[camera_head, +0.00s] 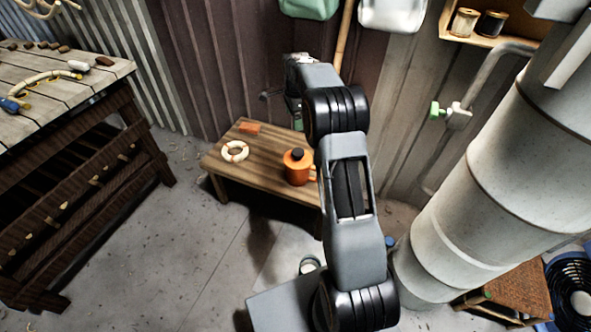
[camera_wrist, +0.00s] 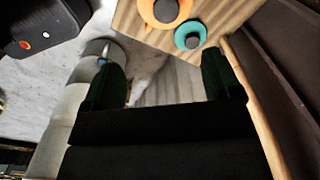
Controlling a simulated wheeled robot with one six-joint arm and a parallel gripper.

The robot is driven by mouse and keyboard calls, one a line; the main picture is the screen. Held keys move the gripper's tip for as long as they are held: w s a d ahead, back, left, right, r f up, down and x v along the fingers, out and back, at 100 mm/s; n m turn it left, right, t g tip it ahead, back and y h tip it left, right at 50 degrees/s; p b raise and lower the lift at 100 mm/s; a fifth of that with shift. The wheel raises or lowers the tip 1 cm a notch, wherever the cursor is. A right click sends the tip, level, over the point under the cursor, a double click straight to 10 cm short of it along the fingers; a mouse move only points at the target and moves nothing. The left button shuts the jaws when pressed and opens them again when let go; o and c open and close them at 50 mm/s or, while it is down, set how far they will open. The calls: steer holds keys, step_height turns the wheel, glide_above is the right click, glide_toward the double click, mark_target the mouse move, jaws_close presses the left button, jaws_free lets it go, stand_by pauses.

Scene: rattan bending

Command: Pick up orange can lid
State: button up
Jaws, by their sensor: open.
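The orange can (camera_head: 297,173) stands upright on a low wooden table, with its lid on top. The lid's dark knob (camera_head: 298,153) points up. In the wrist view, the orange can lid (camera_wrist: 150,10) is at the top edge, partly cut off, with its grey knob (camera_wrist: 166,10) in the middle. My gripper (camera_wrist: 164,72) is open and empty, its two dark fingers apart. The lid is beyond the fingertips, not between them. In the head view my gripper is mostly hidden by my arm, above the back of the table.
A teal round thing with a dark knob (camera_wrist: 189,36) is close beside the orange lid. The low table (camera_head: 270,180) also holds a pale ring (camera_head: 235,143) and an orange block (camera_head: 249,127). A corrugated wall (camera_head: 225,60) is behind it; a large pipe (camera_head: 480,190) stands right.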

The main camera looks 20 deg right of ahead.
steer(key=m+b, duration=0.1)
glide_above(298, 152)
step_height(298, 152, down, 4)
steer(key=f, duration=0.1)
steer(key=shift+m+g, duration=0.3)
steer(key=shift+m, duration=0.1)
steer(key=f+b, duration=0.1)
steer(key=f, duration=0.4)
steer(key=f+b, duration=0.1)
steer(key=f, duration=0.2)
steer(key=shift+w+a+b, duration=0.15)
steer(key=shift+w+b, duration=0.15)
steer(key=shift+b, duration=0.05)
steer(key=shift+s+d+f+b, duration=0.1)
steer(key=shift+f+b, duration=0.05)
steer(key=shift+f, duration=0.2)
steer(key=shift+s+d+f+b, duration=0.1)
steer(key=shift+f+b, duration=0.05)
steer(key=shift+f, duration=0.2)
step_height(298, 152, down, 5)
steer(key=shift+s+a+r+b, duration=0.1)
steer(key=shift+r+b, duration=0.1)
steer(key=shift+b, duration=0.9)
steer(key=shift+c, duration=0.4)
